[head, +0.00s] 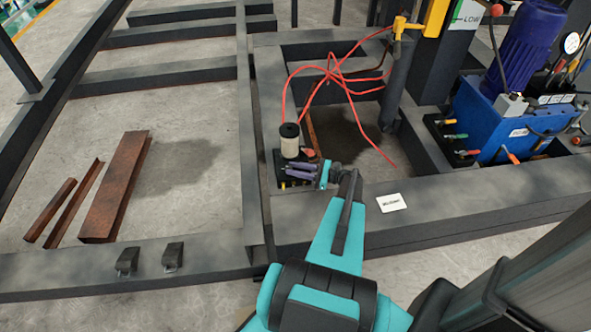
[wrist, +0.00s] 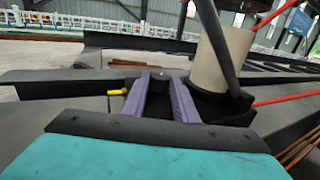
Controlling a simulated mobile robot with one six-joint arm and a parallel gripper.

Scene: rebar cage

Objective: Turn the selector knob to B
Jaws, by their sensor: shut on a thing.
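My gripper (head: 296,171) reaches to a small black block (head: 280,156) on the dark steel frame, beside a cream cylinder (head: 289,141). In the wrist view its two purple fingers (wrist: 160,97) are closed around a dark round knob (wrist: 160,75), whose top shows between their tips. This looks like the selector knob. The cream cylinder (wrist: 226,55) stands just right of the fingers, and a yellow fitting (wrist: 118,92) sticks out at their left. The fingers hide most of the knob. I cannot read any A or B mark or tell where the knob points.
Red hoses (head: 335,75) loop up behind the block. A blue hydraulic unit (head: 492,120) with a purple motor (head: 525,45) stands at the right. A white label (head: 391,202) lies on the front beam. Rusty steel pieces (head: 116,185) lie on the floor at left.

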